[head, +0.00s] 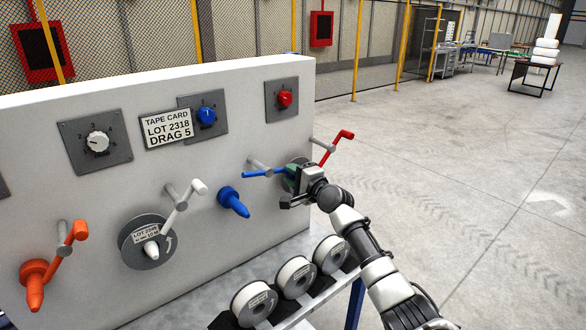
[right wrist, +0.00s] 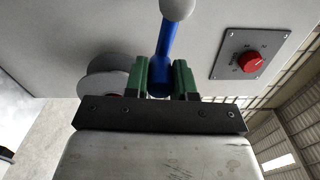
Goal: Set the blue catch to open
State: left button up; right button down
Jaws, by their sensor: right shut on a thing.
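The blue catch (head: 262,172) is a blue lever on a grey post, standing out from the white panel (head: 240,110). It points right, nearly level, toward my right gripper. My right gripper (head: 292,178) is at the lever's free end and shut on it. In the right wrist view the blue catch (right wrist: 165,45) runs between the green fingers of my right gripper (right wrist: 160,80), with the grey post's round end at the top. The lever's tip is partly hidden by the fingers. My left gripper is not in view.
A blue cone (head: 233,202) sticks out left of the gripper. A red lever (head: 337,147) stands close on its right. White (head: 184,194) and orange (head: 68,246) levers are farther left. Several spools (head: 296,277) sit below. Open floor lies to the right.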

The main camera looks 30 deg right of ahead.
jog(key=shift+a+f+m+p, duration=0.3)
jog(key=shift+f+m, duration=0.25)
jog(key=shift+m, duration=0.55)
jog(key=shift+a+f+m+p, duration=0.15)
jog(key=shift+f+m+p, duration=0.3)
jog(key=shift+m, duration=0.65)
jog(key=shift+a+f, duration=0.1)
jog(key=shift+f, duration=0.05)
jog(key=c, duration=0.9)
grip_release()
jog(key=shift+c, duration=0.2)
jog(key=shift+s, duration=0.1)
jog(key=s+b, duration=0.1)
jog(key=s, duration=0.9)
jog(key=shift+s+d, duration=0.35)
jog(key=shift+d, duration=0.1)
